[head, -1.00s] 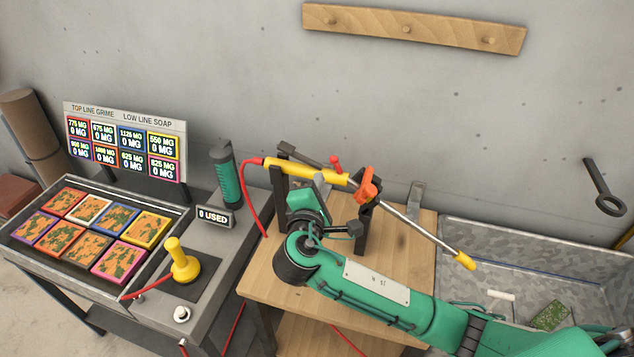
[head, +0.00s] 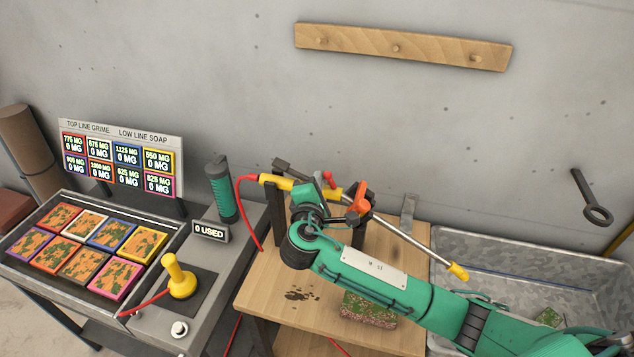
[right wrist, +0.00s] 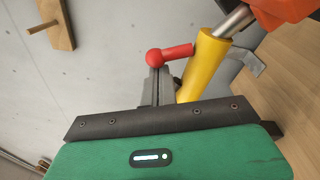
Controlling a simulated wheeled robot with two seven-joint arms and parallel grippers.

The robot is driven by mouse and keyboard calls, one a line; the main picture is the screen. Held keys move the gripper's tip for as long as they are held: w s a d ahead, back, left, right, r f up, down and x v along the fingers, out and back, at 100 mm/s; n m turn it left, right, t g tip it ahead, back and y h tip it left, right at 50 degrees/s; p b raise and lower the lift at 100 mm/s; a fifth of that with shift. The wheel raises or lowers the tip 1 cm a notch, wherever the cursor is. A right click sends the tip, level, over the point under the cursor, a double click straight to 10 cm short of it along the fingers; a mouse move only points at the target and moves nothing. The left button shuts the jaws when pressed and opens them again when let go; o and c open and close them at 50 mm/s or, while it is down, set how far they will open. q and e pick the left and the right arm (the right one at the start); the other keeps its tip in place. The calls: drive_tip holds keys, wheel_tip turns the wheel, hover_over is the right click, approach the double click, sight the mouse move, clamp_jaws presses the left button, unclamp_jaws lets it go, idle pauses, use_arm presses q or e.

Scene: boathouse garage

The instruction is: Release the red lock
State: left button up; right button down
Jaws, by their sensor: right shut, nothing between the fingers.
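The red lock (head: 328,178) is a small red knob on a short stem at the yellow lance (head: 277,183) on the workbench stand. In the right wrist view the red lock (right wrist: 170,54) is just beyond my gripper's dark front edge, with the yellow sleeve (right wrist: 203,66) to its right. My right gripper (head: 322,193) is shut and empty, beside the lance just below the red lock in the picture. It hides part of the lance. I cannot tell whether it touches the lock. My left gripper is not in view.
An orange clamp (head: 363,198) holds the lance, whose metal tube reaches over a grey tub (head: 480,265). A green-brown block (head: 368,310) lies on the wooden bench (head: 265,285). A console with a yellow joystick (head: 179,278) stands left. A red hose (head: 245,215) runs from the lance.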

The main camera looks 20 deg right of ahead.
sight(330, 179)
drive_tip(key=shift+d+r+m+b, duration=0.1)
drive_tip(key=shift+m+b, duration=0.55)
drive_tip(key=shift+m, duration=0.05)
drive_tip(key=m+b, duration=0.1)
drive_tip(key=b, duration=0.1)
drive_tip(key=d+m+b, duration=0.1)
drive_tip(key=m+b, duration=0.1)
drive_tip(key=s+m+b, duration=0.1)
drive_tip(key=m+b, duration=0.1)
drive_tip(key=shift+s+d+r+t, duration=0.1)
drive_tip(key=shift+d+r+t, duration=0.15)
drive_tip(key=shift+r+t, duration=0.05)
drive_tip(key=shift+s+d+r+m+h+b, duration=0.2)
drive_tip(key=shift+d+m+h+b, duration=0.15)
drive_tip(key=shift+m+b, duration=0.7)
drive_tip(key=shift+r, duration=0.25)
